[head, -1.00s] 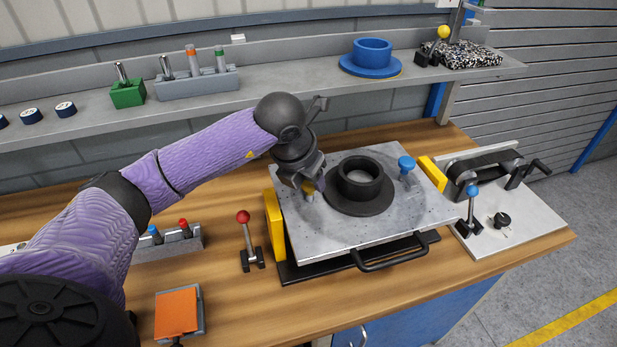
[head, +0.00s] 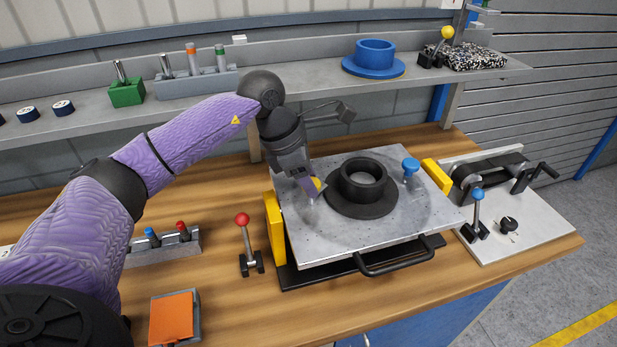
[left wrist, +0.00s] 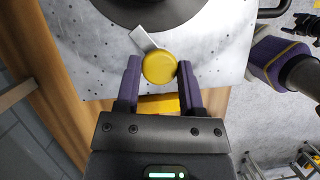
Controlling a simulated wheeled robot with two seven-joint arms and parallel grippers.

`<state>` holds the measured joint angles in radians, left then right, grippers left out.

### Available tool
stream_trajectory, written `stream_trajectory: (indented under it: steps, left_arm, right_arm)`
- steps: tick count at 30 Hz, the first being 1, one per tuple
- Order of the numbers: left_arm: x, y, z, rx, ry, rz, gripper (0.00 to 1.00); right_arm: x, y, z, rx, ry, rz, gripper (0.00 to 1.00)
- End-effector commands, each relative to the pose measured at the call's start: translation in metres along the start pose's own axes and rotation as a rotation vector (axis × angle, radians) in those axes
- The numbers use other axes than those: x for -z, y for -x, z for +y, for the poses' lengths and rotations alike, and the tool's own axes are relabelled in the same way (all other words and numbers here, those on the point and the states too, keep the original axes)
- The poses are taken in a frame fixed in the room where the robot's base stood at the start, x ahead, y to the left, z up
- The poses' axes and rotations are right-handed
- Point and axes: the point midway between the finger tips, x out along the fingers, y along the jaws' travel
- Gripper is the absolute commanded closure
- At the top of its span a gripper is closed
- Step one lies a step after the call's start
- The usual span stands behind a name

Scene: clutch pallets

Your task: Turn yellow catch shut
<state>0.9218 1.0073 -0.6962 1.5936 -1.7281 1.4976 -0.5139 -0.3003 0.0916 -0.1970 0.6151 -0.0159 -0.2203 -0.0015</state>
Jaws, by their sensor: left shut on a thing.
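The yellow catch (head: 317,185) is a round yellow knob at the left side of the metal pallet plate (head: 330,240). In the left wrist view the catch (left wrist: 159,68) has a flat grey bar pointing up and left, its end at the edge of the black flanged ring. My left gripper (head: 310,190) reaches down over the catch, and its purple fingers (left wrist: 160,75) are shut on either side of the knob. The black ring (head: 362,185) sits on the plate. A blue catch (head: 411,166) stands at the plate's far right. My right gripper does not show.
A yellow block (head: 274,228) stands at the plate's left edge, beside a red-knobbed lever (head: 243,221). A black handle (head: 390,262) projects at the front. A fixture with a blue-knobbed lever (head: 477,195) is at the right. A shelf (head: 290,87) runs behind.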

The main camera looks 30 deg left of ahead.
Motion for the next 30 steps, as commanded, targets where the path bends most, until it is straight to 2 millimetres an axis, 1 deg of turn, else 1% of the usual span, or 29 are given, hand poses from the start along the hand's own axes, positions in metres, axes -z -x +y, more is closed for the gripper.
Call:
stream_trajectory:
  steps: [9, 15, 21, 30]
  left_arm:
    - [-0.0009, -0.0001, 0.0018, 0.104, -0.258, 0.000, 1.00]
    - [-0.0010, -0.0002, 0.0025, 0.157, -0.390, 0.001, 1.00]
    - [-0.0012, -0.0002, 0.0028, 0.194, -0.481, 0.002, 1.00]
    - [-0.0013, -0.0002, 0.0029, 0.219, -0.542, 0.003, 1.00]
  right_arm:
    - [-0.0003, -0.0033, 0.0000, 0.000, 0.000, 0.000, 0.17]
    - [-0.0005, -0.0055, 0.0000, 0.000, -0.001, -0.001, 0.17]
    - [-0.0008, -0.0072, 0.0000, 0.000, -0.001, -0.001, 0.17]
    - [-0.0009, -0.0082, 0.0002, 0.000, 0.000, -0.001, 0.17]
